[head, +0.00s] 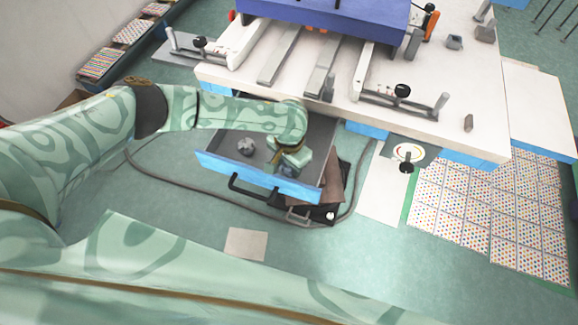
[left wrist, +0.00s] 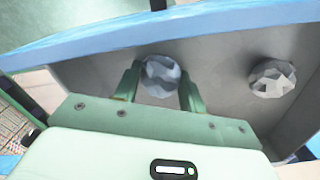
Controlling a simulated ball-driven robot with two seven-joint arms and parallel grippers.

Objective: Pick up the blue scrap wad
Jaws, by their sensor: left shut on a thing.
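The blue-grey scrap wad (left wrist: 161,74) sits between the two green fingers of my left gripper (left wrist: 161,88) in the left wrist view. The gripper is shut on it, inside the open drawer (head: 257,176) under the white table. In the head view my left gripper (head: 291,160) reaches down into the right part of the drawer and mostly hides the wad. I cannot tell whether the wad touches the drawer floor. My right gripper is not in view.
A paler grey wad (head: 245,146) lies left of my gripper in the drawer; it also shows in the left wrist view (left wrist: 272,78). The drawer's blue front has a dark handle (head: 252,188). The white table (head: 459,87) stands behind.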

